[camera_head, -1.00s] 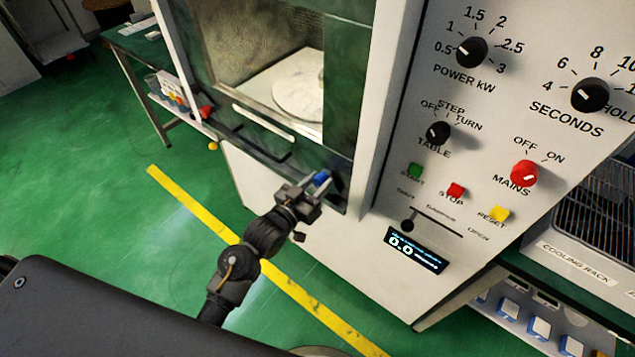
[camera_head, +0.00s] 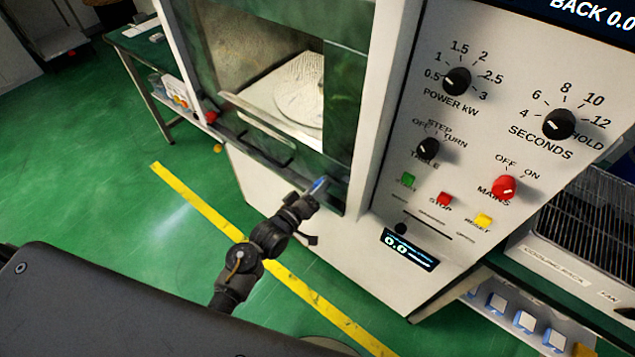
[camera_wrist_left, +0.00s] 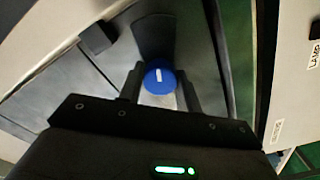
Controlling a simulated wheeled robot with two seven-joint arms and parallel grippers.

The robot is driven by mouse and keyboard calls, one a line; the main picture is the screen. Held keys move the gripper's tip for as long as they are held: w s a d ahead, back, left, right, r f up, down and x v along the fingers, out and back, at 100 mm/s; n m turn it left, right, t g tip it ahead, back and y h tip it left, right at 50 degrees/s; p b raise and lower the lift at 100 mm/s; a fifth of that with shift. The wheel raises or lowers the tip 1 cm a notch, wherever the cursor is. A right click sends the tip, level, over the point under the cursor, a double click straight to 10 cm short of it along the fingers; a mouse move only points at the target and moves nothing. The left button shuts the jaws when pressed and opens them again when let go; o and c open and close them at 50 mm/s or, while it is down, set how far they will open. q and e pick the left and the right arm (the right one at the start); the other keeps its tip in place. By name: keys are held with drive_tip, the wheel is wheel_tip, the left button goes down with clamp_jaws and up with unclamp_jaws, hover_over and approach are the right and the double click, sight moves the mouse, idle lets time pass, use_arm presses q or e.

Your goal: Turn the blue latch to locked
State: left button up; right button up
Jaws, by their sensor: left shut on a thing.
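The blue latch (camera_head: 318,184) is a small round knob low on the right side of the microwave door. In the left wrist view the blue latch (camera_wrist_left: 159,80) shows a white mark that stands almost upright. My left gripper (camera_head: 314,191) is at the latch, its arm reaching in from below left. In the wrist view the two dark fingers of the left gripper (camera_wrist_left: 160,88) are on either side of the knob, shut on it. Any lock lettering by the latch cannot be read. My right gripper is not in view.
The door has a long pale handle bar (camera_head: 265,118) above the latch. The control panel with a red mains knob (camera_head: 503,187) and a display (camera_head: 410,250) is to the right. A cooling rack (camera_head: 590,235) stands at far right. Green floor is open at left.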

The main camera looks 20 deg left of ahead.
use_arm(q)
drive_tip(key=n+p, duration=0.3)
drive_tip(key=n, duration=0.2)
drive_tip(key=shift+r+n, duration=0.15)
drive_tip(key=shift+n, duration=0.15)
drive_tip(key=shift+n+p, duration=1.4)
drive_tip(key=shift+n, duration=0.7)
drive_tip(key=shift+f, duration=0.2)
drive_tip(key=o, duration=1)
drive_tip(key=b+v, duration=0.2)
drive_tip(key=v, duration=0.9)
